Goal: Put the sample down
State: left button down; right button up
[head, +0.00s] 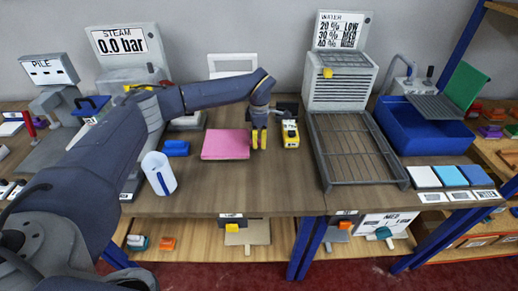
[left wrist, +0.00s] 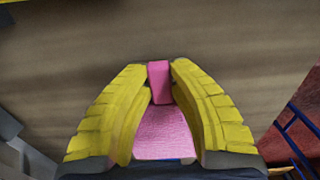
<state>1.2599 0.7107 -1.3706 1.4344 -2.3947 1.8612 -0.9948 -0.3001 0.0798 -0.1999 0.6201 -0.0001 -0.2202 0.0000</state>
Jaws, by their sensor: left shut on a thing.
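The sample is a flat pink square (head: 225,145) over the middle of the wooden table in the head view. My left gripper (head: 259,139), with yellow fingers, is at its right edge, pointing down. In the left wrist view my left gripper (left wrist: 159,85) is shut on the sample (left wrist: 163,132), whose near edge is pinched between the fingertips. Whether the sample touches the tabletop or hangs slightly above it, I cannot tell. My right gripper is not in view.
A yellow-and-white device (head: 290,134) stands just right of the gripper. A wire rack (head: 357,183) and a blue bin (head: 425,137) are to the right. The front table (head: 262,192) is bare.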

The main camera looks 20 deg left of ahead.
aim_at(259, 153)
pick_arm(q)
jog(key=shift+f, duration=2.05)
jog(key=c, duration=1.3)
grip_release()
notch_tip(259, 153, up, 12)
jog(key=shift+r, duration=0.1)
